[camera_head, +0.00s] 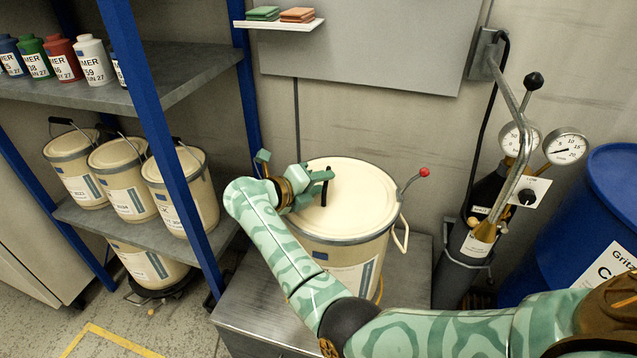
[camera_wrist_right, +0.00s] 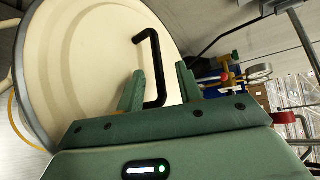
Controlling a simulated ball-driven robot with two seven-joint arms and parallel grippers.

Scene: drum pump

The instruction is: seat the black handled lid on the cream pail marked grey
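A cream pail (camera_head: 350,257) with a grey-striped label stands on a grey metal stand. A cream lid (camera_head: 355,205) with a black bar handle (camera_head: 324,192) lies over its top and looks about level; I cannot tell how tightly it fits. In the right wrist view the lid (camera_wrist_right: 85,70) fills the left side, with its handle (camera_wrist_right: 157,65) standing up. My right gripper (camera_head: 312,184) is at the handle. Its fingers (camera_wrist_right: 160,75) are apart, one on each side of the handle, with gaps visible. My left gripper is in neither view.
A lever with a red knob (camera_head: 424,172) sticks out at the pail's right rim. Right of it stand a pump with gauges (camera_head: 565,147) and a blue drum (camera_head: 612,185). A blue-posted shelf (camera_head: 165,150) with more pails (camera_head: 180,187) stands left. The stand (camera_head: 262,303) has bare room in front.

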